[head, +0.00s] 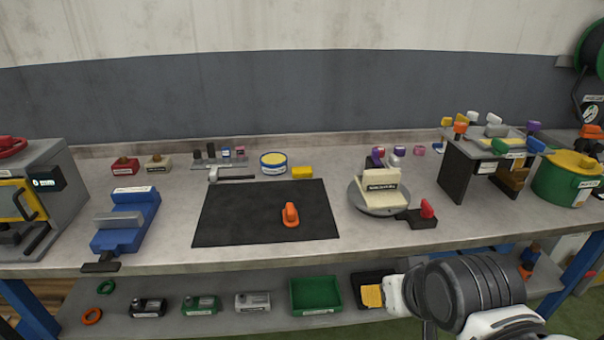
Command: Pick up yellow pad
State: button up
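A small bright yellow block (302,172) lies on the bench top, just behind the back right edge of the black mat (230,215). A flatter, duller yellow pad-like piece (372,296) shows on the lower shelf, at a black tray (366,278). I cannot tell for sure which of the two is the yellow pad. My arm crosses the lower right, close to the piece on the shelf, and hides part of that area. I cannot make out gripper fingers in this view.
An orange object (290,214) lies on the mat. A round turntable (378,208) with a cream block stands right of it. A blue vise (127,220) stands left. A green bin (316,295) sits on the lower shelf. A dark stand (458,175) fills the right.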

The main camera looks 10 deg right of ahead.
aim_at(297, 172)
jog(key=i+j, duration=0.15)
jog(key=i, duration=0.3)
jog(key=i+j, duration=0.15)
jog(key=i, duration=0.25)
jog(key=i+j, duration=0.15)
jog(key=i, duration=0.3)
